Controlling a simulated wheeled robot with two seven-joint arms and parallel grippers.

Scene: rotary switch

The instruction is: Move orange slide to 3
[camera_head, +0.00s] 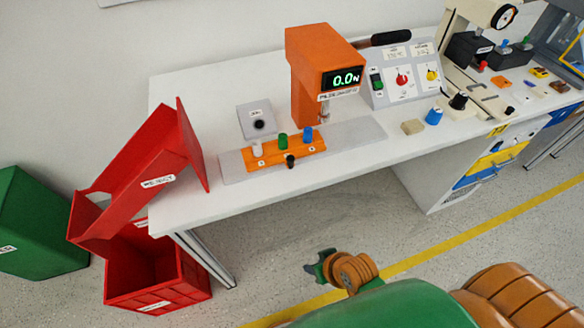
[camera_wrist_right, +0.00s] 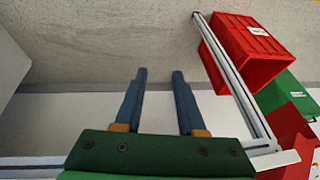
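The orange slide (camera_head: 285,152) lies on a long grey plate (camera_head: 355,136) on the white table. White, green and blue pegs stand on it, and a small dark knob (camera_head: 290,161) sits at its front edge. Small number labels on it are too small to read surely. My right gripper (camera_head: 313,264) is in front of the table, well apart from the slide. In the right wrist view its two fingers (camera_wrist_right: 158,72) are spread with nothing between them. The slide does not show in that view. My left gripper is not in view.
An orange press (camera_head: 305,85) reading 0.0N stands behind the slide, with a grey block (camera_head: 257,119) to its left. A red chute (camera_head: 140,165) and red bin (camera_head: 155,275) are at the left. A control panel (camera_head: 398,75) is to the right. The front table strip is clear.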

